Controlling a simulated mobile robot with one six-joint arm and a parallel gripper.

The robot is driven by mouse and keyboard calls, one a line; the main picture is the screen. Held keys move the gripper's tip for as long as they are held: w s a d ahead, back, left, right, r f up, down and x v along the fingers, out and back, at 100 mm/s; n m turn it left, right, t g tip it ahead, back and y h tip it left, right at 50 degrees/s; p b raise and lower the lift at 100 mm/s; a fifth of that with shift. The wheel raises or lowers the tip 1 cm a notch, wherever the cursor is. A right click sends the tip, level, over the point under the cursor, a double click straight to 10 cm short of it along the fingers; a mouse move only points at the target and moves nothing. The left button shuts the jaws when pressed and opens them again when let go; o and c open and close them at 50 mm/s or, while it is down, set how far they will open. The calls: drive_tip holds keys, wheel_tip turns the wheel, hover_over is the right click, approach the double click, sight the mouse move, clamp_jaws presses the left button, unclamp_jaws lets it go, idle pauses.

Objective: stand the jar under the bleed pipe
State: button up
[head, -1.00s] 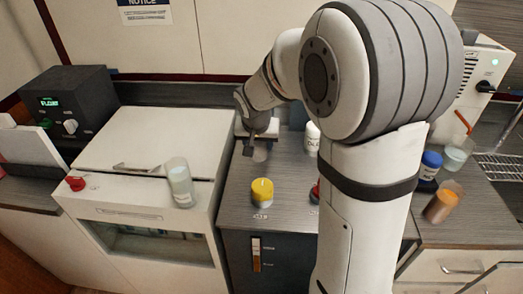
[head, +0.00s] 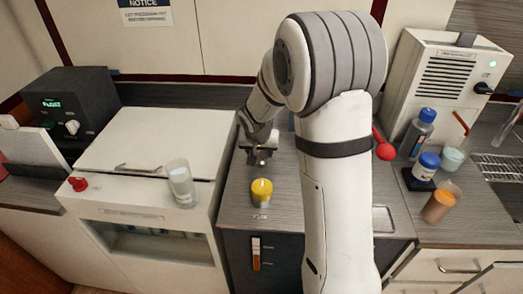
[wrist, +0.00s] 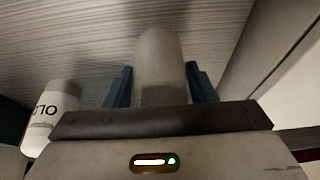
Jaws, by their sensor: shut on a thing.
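A cloudy, see-through jar (wrist: 158,60) stands out between the two dark fingers of my gripper (wrist: 160,88) in the wrist view. The fingers are shut on it. In the head view my gripper (head: 262,157) is over the back of the grey counter, behind a yellow-topped pot. The jar is hard to make out there, and I cannot tell whether its base touches the counter. I cannot make out the bleed pipe with certainty in either view.
The yellow-topped pot (head: 262,192) stands near the counter front. A white bottle (wrist: 52,115) is left of my gripper in the wrist view. A glass (head: 181,184) stands on the white cabinet (head: 140,150). Several bottles and cups, including a blue-capped one (head: 427,160), stand right.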

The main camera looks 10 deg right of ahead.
drive_tip(key=shift+f, duration=0.15)
drive_tip(key=o, duration=1)
drive_tip(key=shift+c, duration=0.2)
drive_tip(key=shift+r, duration=0.35)
drive_tip(key=v, duration=1.1)
drive_tip(key=s+d+r+n+g+y, duration=0.1)
drive_tip(key=s+d+n, duration=0.1)
drive_tip(key=s, duration=2.2)
drive_tip(key=shift+s+r+n+g, duration=0.3)
drive_tip(key=shift+n, duration=0.5)
